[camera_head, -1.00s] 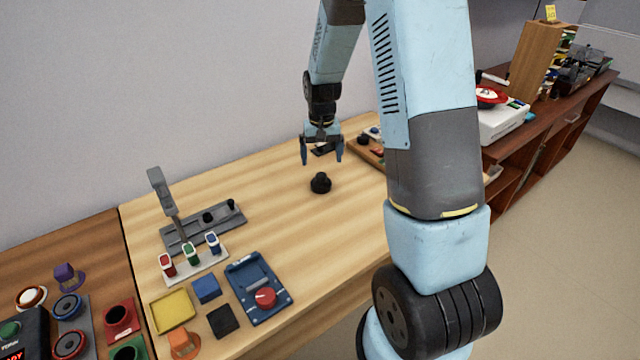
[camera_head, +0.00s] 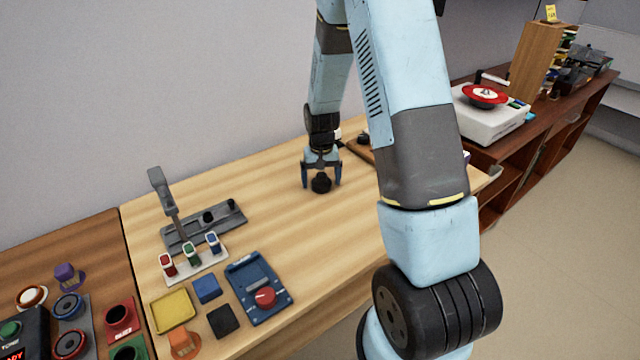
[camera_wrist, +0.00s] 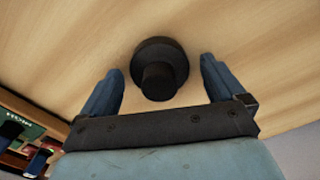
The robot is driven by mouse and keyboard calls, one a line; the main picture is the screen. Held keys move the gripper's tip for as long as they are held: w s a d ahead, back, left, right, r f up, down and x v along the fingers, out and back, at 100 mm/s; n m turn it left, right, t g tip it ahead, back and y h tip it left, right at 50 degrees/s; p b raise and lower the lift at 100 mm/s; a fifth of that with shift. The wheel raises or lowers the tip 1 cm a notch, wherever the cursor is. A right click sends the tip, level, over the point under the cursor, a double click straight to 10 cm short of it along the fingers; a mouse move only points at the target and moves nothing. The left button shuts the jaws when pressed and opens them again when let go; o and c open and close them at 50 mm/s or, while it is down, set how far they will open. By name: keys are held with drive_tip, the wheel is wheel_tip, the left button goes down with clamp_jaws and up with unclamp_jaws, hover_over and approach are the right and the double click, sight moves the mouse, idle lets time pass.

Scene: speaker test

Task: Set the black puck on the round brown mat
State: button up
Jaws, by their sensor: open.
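The black puck (camera_head: 321,184) stands on the light wooden table, a round body with a narrower knob on top. My gripper (camera_head: 321,181) is low over it and open, one finger on each side. In the wrist view the puck (camera_wrist: 160,69) lies between the two spread fingers of my gripper (camera_wrist: 160,75), with a gap on both sides. I do not see a round brown mat in either view; my arm hides part of the table's right side.
Left of the puck stand a grey lever stand (camera_head: 205,226), a row of small coloured blocks and a blue device with a red knob (camera_head: 262,287). A wooden tray (camera_head: 358,150) is behind, right of my gripper. Bare table surrounds the puck.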

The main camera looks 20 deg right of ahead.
drive_tip(key=c, duration=1.4)
drive_tip(key=shift+o, duration=0.2)
drive_tip(key=shift+r, duration=0.15)
